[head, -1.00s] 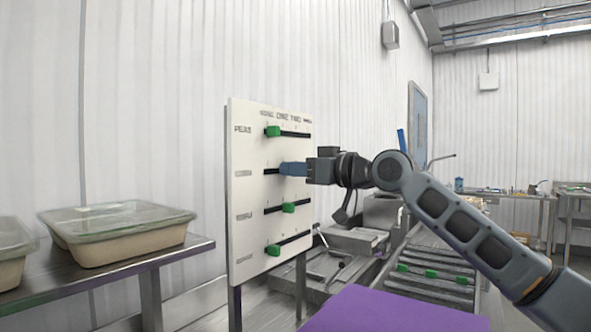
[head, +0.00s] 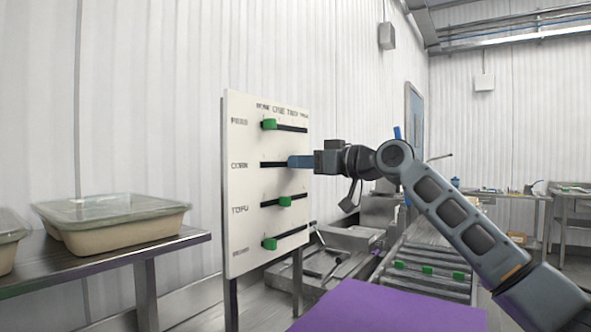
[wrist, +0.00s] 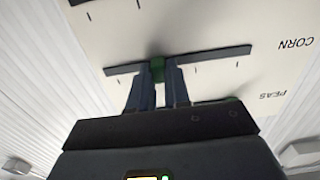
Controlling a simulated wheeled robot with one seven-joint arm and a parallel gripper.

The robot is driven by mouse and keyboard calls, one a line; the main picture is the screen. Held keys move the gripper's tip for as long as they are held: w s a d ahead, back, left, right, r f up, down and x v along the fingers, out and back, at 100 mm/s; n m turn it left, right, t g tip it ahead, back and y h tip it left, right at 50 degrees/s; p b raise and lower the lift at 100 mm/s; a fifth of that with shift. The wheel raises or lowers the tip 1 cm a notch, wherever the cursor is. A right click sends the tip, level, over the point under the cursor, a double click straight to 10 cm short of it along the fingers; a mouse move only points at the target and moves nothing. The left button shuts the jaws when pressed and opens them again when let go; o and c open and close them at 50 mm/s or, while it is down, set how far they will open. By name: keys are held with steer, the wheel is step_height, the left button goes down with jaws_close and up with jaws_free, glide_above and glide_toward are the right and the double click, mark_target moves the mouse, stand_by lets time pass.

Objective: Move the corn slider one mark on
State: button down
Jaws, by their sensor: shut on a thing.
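The white board (head: 245,200) stands upright with several labelled slots. The CORN row (head: 240,165) is second from the top. My gripper (head: 290,161) reaches its slot from the right, and its blue fingers hide the corn slider in the head view. In the wrist view, where the board appears upside down, my gripper (wrist: 158,76) is shut on the green corn slider (wrist: 157,68), with a finger on each side. The slider sits part way along the dark corn slot (wrist: 215,57); small tick marks run beside the slot.
Green sliders of peas (head: 269,124), tofu (head: 285,201) and the bottom row (head: 270,243) sit in their own slots. A covered tray (head: 110,222) is on a metal table at left. A purple surface (head: 390,308) lies below my arm, and a conveyor (head: 425,265) stands behind.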

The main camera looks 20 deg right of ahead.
steer(key=shift+w+d+r, duration=0.1)
steer(key=shift+w+d, duration=0.15)
steer(key=shift+d, duration=0.1)
steer(key=c, duration=1.1)
jaws_free()
steer(key=shift+b+v, duration=0.75)
steer(key=shift+v, duration=3.1)
